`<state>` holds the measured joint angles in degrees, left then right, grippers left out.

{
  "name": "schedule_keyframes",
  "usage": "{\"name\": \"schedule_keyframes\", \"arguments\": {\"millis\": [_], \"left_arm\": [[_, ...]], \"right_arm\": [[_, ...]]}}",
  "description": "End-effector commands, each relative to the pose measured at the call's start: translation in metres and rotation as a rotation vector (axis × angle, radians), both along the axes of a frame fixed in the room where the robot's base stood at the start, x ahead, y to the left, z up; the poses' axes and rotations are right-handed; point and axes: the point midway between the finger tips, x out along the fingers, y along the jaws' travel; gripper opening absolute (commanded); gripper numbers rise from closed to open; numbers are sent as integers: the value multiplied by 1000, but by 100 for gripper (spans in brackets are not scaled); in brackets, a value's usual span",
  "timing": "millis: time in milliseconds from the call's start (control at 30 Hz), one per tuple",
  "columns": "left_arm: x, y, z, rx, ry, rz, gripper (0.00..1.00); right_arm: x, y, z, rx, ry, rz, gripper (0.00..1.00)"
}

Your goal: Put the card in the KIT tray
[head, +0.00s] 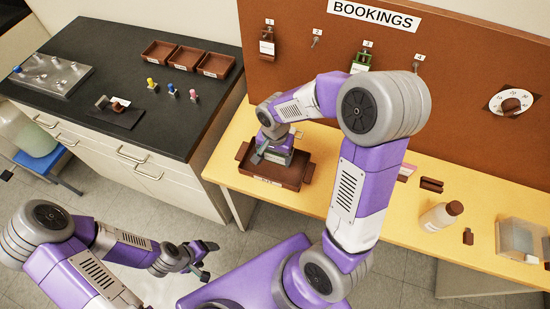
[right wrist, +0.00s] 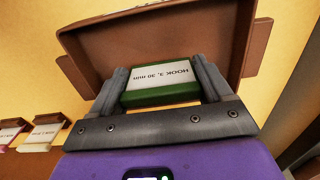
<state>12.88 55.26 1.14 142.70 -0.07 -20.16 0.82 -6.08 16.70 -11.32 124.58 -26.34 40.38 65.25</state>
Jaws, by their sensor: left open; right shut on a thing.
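The card (right wrist: 161,92) is a green-edged block with a white label reading "HOOK 3, 30 min", upside down in the right wrist view. My right gripper (right wrist: 162,86) is shut on it, one finger at each side. In the head view the card (head: 277,157) and gripper are over or inside the brown tray (head: 295,181) with two side handles; I cannot tell whether the card touches its floor. The tray's front label is too small to read. The tray also fills the upper right wrist view (right wrist: 180,35). My left gripper (head: 207,261) is open and empty, low over the floor.
The BOOKINGS board (head: 450,90) has numbered hooks; a green-framed card (head: 361,62) hangs at hook 3. A bottle (head: 441,216) and a clear box (head: 519,240) stand on the yellow table's right. A black counter (head: 120,60) with small trays (head: 187,57) is at left.

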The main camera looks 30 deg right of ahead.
Motion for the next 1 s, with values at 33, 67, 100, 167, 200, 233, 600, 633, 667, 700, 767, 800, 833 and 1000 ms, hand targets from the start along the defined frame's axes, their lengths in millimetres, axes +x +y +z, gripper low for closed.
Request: {"name": "schedule_keyframes", "arguments": {"millis": [33, 67, 100, 167, 200, 233, 600, 633, 667, 700, 767, 800, 833, 1000], "left_arm": [[0, 0, -4, 0, 0, 0, 73], [0, 0, -5, 0, 0, 0, 73], [0, 0, -5, 0, 0, 0, 73], [0, 0, -4, 0, 0, 0, 73], [0, 0, -4, 0, 0, 0, 73], [0, 0, -4, 0, 0, 0, 73], [0, 0, -7, 0, 0, 0, 73], [0, 0, -7, 0, 0, 0, 73], [0, 0, -7, 0, 0, 0, 73], [0, 0, -7, 0, 0, 0, 73], [0, 0, -7, 0, 0, 0, 73], [0, 0, -6, 0, 0, 0, 73], [0, 0, -6, 0, 0, 0, 73], [0, 0, 1, 0, 0, 0, 73]], "right_arm": [[-1, 0, -10, 0, 4, 0, 24], [-1, 0, -12, -1, 2, 0, 24], [-1, 0, -13, -1, 2, 1, 24], [0, 0, -12, -1, 1, 1, 24], [0, 0, -12, 0, 0, 1, 24], [0, 0, -12, 0, 0, 1, 24], [0, 0, -15, 0, 0, 1, 100], [0, 0, -15, 0, 0, 1, 100], [0, 0, -15, 0, 0, 1, 100], [0, 0, -15, 0, 0, 1, 100], [0, 0, -15, 0, 0, 1, 100], [0, 0, -14, 0, 0, 1, 100], [0, 0, -14, 0, 0, 1, 100], [1, 0, 1, 0, -4, 0, 100]]}}
